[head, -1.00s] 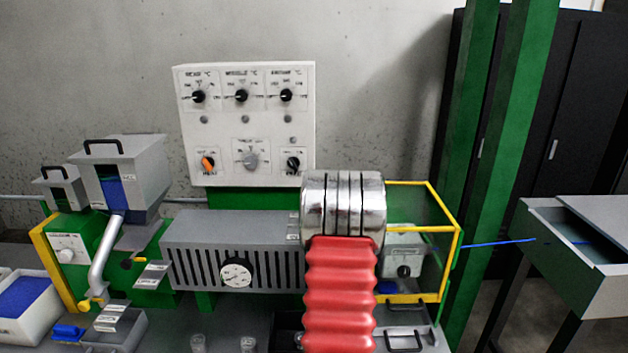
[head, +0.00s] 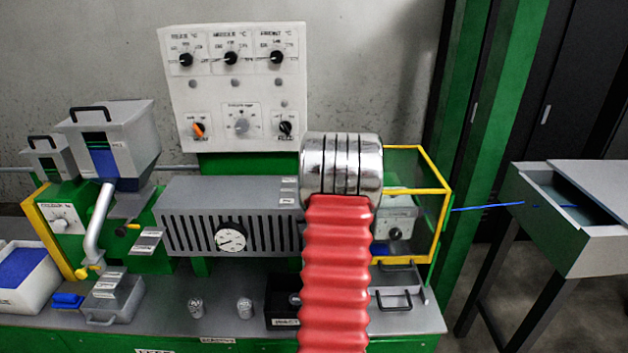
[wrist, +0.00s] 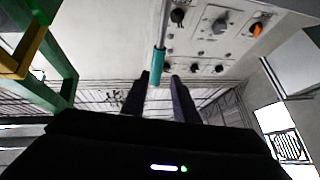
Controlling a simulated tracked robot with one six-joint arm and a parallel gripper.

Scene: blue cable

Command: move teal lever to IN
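The teal lever (wrist: 157,66) is a short upright rod in the wrist view. Its lower end shows between the fingertips in the picture, closer to the left finger; I cannot tell how far in depth it is from them. My gripper (wrist: 161,82) has its two dark fingers apart with a clear gap, and nothing is clasped. In the head view the lever and gripper do not show. An IN mark is not readable in any view.
A white control panel (head: 237,85) with several knobs stands behind a grey vented barrel (head: 190,225). A yellow-framed guard (head: 446,200) is at right. A blue cable (head: 485,207) runs to a trough (head: 545,225). Small jars (head: 244,307) and a grey bin (head: 112,300) stand on the bench.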

